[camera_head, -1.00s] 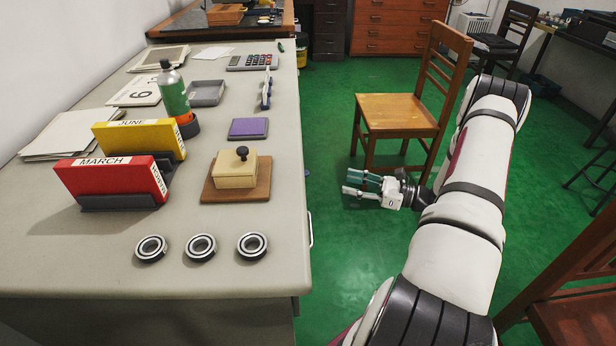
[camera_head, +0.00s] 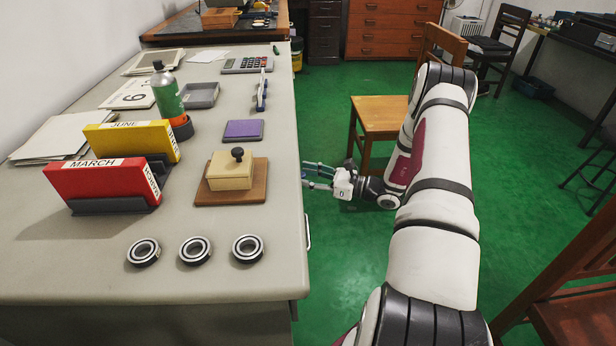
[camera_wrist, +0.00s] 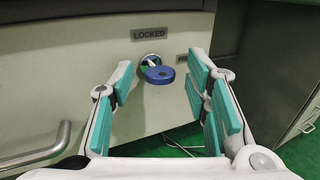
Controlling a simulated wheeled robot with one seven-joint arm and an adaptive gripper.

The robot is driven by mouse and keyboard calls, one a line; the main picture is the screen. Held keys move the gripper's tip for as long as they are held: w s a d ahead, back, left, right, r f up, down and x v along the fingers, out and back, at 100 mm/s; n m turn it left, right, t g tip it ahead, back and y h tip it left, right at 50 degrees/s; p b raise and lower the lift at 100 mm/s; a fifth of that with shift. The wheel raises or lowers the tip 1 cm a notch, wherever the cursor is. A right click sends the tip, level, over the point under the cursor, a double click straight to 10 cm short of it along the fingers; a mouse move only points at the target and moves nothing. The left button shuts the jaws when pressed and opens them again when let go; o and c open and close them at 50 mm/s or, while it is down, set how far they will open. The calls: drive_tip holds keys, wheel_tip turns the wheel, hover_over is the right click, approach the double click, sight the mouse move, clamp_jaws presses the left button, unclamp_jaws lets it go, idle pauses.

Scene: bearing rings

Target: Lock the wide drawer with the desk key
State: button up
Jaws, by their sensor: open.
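In the wrist view, the desk key with a round blue head (camera_wrist: 160,75) sits in a round metal lock (camera_wrist: 150,60) on the pale drawer front (camera_wrist: 95,60). A plate reading "LOCKED" (camera_wrist: 150,33) is above the lock. A second small plate (camera_wrist: 182,57) to its right is partly hidden by a finger. My gripper (camera_wrist: 160,82) is open, its teal-padded fingers on either side of the blue head and apart from it. In the head view my gripper (camera_head: 311,177) is beside the desk's right edge; the key is hidden there.
A bar handle (camera_wrist: 35,152) is on the drawer front, lower left of the lock. The desk (camera_head: 75,265) carries several items, including bearing rings (camera_head: 195,250) and a wooden block on a board (camera_head: 231,180). A wooden chair (camera_head: 378,115) stands behind my arm.

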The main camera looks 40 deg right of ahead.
clamp_jaws()
drive_tip(key=shift+f+n+b, duration=0.1)
drive_tip(key=shift+n+b, duration=0.25)
drive_tip(key=shift+n, duration=0.05)
drive_tip(key=n+y+b, duration=0.1)
drive_tip(key=n+b, duration=0.1)
drive_tip(key=n, duration=0.1)
drive_tip(key=n+t+y+b, duration=0.1)
drive_tip(key=n+b, duration=0.1)
drive_tip(key=n, duration=0.1)
drive_tip(key=f+n+y+b, duration=0.1)
drive_tip(key=n+b, duration=0.1)
drive_tip(key=n, duration=0.1)
drive_tip(key=shift+y, duration=0.3)
drive_tip(key=shift+w+d+n+g+y+b, duration=0.1)
drive_tip(key=shift+n+g+y+b, duration=0.65)
drive_tip(key=shift+n, duration=1.35)
drive_tip(key=shift+w+n+g+y+b, duration=0.1)
drive_tip(key=shift+n+g+y+b, duration=0.3)
drive_tip(key=shift+n+y+b, duration=1.25)
drive_tip(key=shift+d+n+g+y+b, duration=0.15)
drive_tip(key=shift+n+g+b, duration=0.55)
drive_tip(key=shift+n, duration=1.85)
drive_tip(key=shift+a+n, duration=0.1)
drive_tip(key=shift+n, duration=0.2)
